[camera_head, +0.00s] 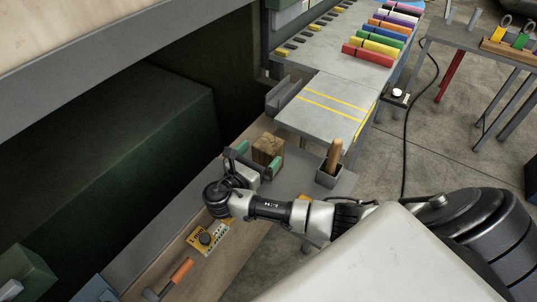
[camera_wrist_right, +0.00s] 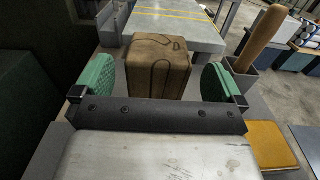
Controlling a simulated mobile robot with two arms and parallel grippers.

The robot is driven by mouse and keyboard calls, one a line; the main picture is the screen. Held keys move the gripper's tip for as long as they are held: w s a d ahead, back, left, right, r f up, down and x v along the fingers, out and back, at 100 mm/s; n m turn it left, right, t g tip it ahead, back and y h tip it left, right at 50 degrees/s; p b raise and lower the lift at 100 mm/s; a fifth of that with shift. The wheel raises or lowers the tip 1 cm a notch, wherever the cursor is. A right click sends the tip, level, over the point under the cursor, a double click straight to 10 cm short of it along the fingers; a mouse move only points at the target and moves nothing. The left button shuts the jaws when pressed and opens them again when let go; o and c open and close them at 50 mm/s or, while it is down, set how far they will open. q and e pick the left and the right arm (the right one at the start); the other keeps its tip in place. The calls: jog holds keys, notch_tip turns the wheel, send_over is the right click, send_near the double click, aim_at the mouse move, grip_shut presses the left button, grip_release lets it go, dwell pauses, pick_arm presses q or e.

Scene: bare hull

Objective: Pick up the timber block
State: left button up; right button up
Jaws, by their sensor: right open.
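The timber block (camera_head: 267,148) is a brown wooden cube with dark markings, standing on the workbench in the head view. In the right wrist view the timber block (camera_wrist_right: 157,68) stands upright between the two green finger pads. My right gripper (camera_head: 254,158) is open around the block, one pad at each side. In the wrist view the right gripper (camera_wrist_right: 160,82) shows a gap between the block and each pad. The lower part of the block is hidden behind the dark gripper bar. My left gripper is not in view.
A grey holder (camera_head: 328,178) with a wooden handle stands right of the block. A grey table with yellow stripes (camera_head: 322,105) lies behind it. A yellow box (camera_head: 208,239) and an orange-handled tool (camera_head: 176,276) lie nearer on the bench. A dark green mass (camera_head: 150,130) stands left.

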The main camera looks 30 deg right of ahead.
aim_at(275, 137)
jog(key=x, duration=0.2)
jog(key=p+x, duration=0.1)
jog(key=shift+w+d+r, duration=0.2)
jog(key=shift+w+d, duration=0.05)
jog(key=shift+d, duration=0.05)
jog(key=shift+w+d+f+p, duration=0.2)
jog(key=shift+d+p, duration=0.1)
jog(key=shift+d, duration=0.25)
jog(key=shift+r, duration=0.1)
jog(key=c, duration=1.5)
jog(key=shift+o, duration=0.2)
